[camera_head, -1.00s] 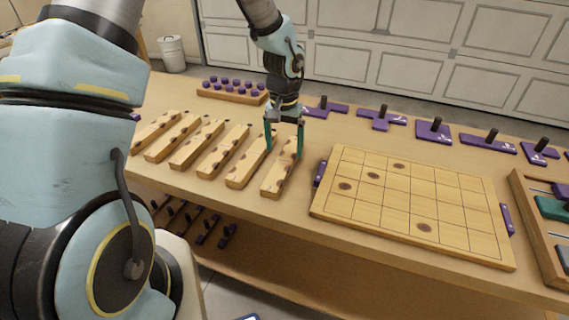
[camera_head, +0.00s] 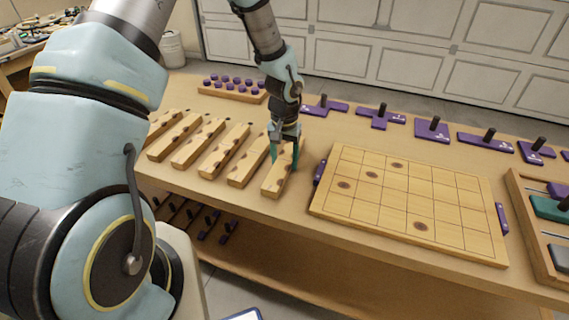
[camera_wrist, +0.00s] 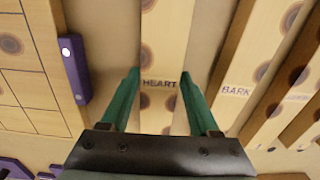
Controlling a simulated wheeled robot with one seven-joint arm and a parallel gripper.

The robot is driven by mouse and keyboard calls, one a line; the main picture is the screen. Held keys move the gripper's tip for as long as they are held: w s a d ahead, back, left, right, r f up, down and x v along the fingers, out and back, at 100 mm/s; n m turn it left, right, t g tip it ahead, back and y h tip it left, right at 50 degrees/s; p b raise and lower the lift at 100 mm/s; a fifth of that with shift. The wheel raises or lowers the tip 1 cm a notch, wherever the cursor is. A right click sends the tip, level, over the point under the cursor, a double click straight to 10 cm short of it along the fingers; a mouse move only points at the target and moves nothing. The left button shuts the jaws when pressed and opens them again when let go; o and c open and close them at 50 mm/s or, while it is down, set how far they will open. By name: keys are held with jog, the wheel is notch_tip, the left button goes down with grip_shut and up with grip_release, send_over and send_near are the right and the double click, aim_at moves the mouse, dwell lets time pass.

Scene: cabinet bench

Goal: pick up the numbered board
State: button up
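Several long wooden boards with dark round spots lie side by side on the bench. The rightmost board (camera_head: 279,180) reads HEART in the wrist view (camera_wrist: 158,118). My gripper (camera_head: 285,162) is at its middle, one green finger along each long side. In the wrist view the fingertips (camera_wrist: 160,78) press close against both edges, and the board appears to rest on the bench. The board beside it (camera_head: 246,164) reads BARK in the wrist view (camera_wrist: 238,85). I can make out no numbers on any board.
A gridded wooden board (camera_head: 400,205) with purple side handles lies to the right. Purple pieces with black pegs (camera_head: 432,128) line the back edge. A tray of purple pegs (camera_head: 231,93) stands behind the boards. A framed tray (camera_head: 532,225) is at far right.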

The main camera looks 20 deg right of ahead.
grip_shut()
jog(key=shift+r, duration=0.1)
dwell(0.4)
